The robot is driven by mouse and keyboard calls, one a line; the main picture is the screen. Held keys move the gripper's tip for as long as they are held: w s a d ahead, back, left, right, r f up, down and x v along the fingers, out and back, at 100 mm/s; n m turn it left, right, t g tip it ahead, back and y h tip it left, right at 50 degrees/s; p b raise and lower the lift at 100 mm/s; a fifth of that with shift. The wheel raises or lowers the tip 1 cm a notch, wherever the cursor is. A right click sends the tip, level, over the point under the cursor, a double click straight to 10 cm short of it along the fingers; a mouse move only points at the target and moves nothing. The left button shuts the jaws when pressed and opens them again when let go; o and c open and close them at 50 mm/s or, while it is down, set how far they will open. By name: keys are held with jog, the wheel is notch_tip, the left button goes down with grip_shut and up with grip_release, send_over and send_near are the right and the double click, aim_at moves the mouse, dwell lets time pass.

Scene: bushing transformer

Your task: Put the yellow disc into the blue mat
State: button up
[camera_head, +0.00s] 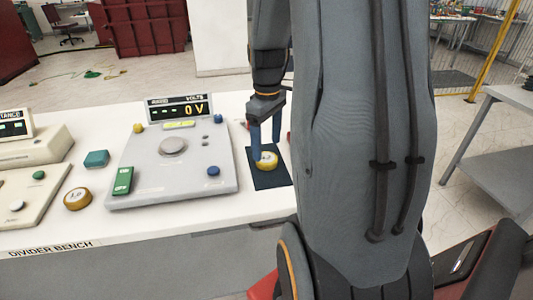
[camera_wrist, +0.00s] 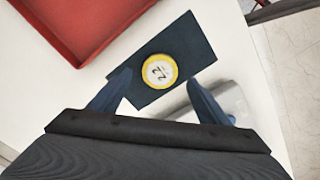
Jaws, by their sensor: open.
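The yellow disc (camera_head: 267,159) has a pale centre marked like "2.2" and lies on the dark blue mat (camera_head: 272,181) on the white bench. In the wrist view the disc (camera_wrist: 160,71) rests near the middle of the mat (camera_wrist: 192,44). My gripper (camera_head: 266,150) points down just above the disc. In the wrist view my gripper (camera_wrist: 158,80) is open, its two blue fingers apart, one on each side of the disc's near edge. The fingers hold nothing. Whether a finger touches the mat is unclear.
A grey meter console (camera_head: 172,165) reading 0 V stands left of the mat. A red tray (camera_wrist: 85,28) is beside the mat. My arm hides the bench's right part.

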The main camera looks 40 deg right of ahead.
aim_at(267, 158)
notch_tip(267, 158, up, 8)
jog(key=b, duration=0.1)
jog(key=shift+f, duration=0.15)
dwell(0.5)
